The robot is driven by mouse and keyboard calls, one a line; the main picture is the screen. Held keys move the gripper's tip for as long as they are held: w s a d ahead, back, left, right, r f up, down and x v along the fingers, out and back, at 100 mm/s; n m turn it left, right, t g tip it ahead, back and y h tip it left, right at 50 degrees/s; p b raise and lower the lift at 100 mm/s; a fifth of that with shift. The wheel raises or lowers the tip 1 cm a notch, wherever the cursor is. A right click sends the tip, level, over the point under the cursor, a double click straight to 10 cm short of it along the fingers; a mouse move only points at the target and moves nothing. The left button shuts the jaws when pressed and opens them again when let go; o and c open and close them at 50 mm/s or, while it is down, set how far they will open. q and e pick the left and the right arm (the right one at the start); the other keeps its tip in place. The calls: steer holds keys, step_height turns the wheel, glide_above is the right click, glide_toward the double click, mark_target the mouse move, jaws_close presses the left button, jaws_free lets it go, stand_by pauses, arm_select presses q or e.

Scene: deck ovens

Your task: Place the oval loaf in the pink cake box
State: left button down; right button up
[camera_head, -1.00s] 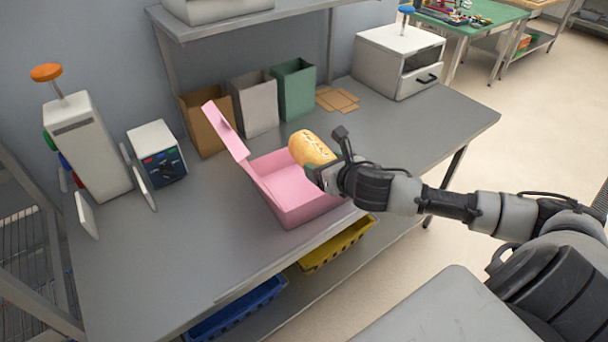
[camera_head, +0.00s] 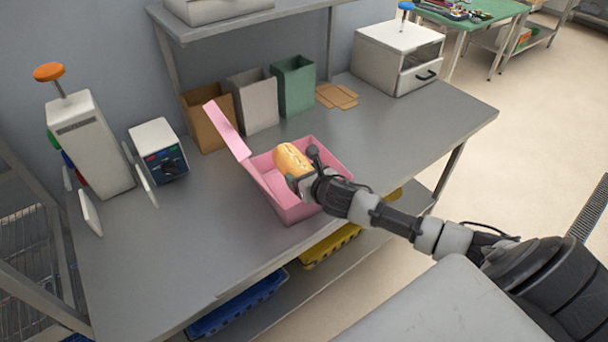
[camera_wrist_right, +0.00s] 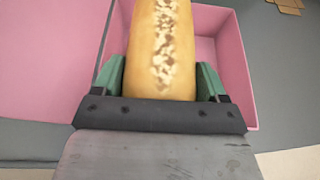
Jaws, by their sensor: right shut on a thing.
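The oval loaf (camera_head: 291,160) is golden with a pale floury top. My right gripper (camera_head: 303,173) is shut on it and holds it over the open pink cake box (camera_head: 294,212) in the head view. In the right wrist view the loaf (camera_wrist_right: 162,50) sits between the two green fingers of my right gripper (camera_wrist_right: 160,82), with the box's pink wall (camera_wrist_right: 235,75) beyond it. The box stands on the steel table with its lid (camera_head: 227,130) raised on the left. Whether the loaf touches the box floor cannot be told. My left gripper is not in view.
Brown, grey and green bags (camera_head: 293,86) stand behind the box. A white oven-like box (camera_head: 396,52) stands at the back right. A dispenser (camera_head: 88,140) and a small device (camera_head: 160,150) stand on the left. Yellow (camera_head: 330,246) and blue (camera_head: 238,308) bins lie below.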

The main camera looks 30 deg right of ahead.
steer(key=shift+f+b, duration=0.3)
steer(key=shift+f, duration=0.25)
steer(key=o, duration=1)
steer(key=shift+o, duration=0.2)
steer(key=shift+s+r+p, duration=0.15)
steer(key=shift+r+p, duration=0.25)
steer(key=shift+r, duration=0.3)
steer(key=b+v, duration=0.2)
steer(key=v, duration=0.9)
steer(key=shift+s, duration=0.35)
steer(key=shift+r, duration=0.15)
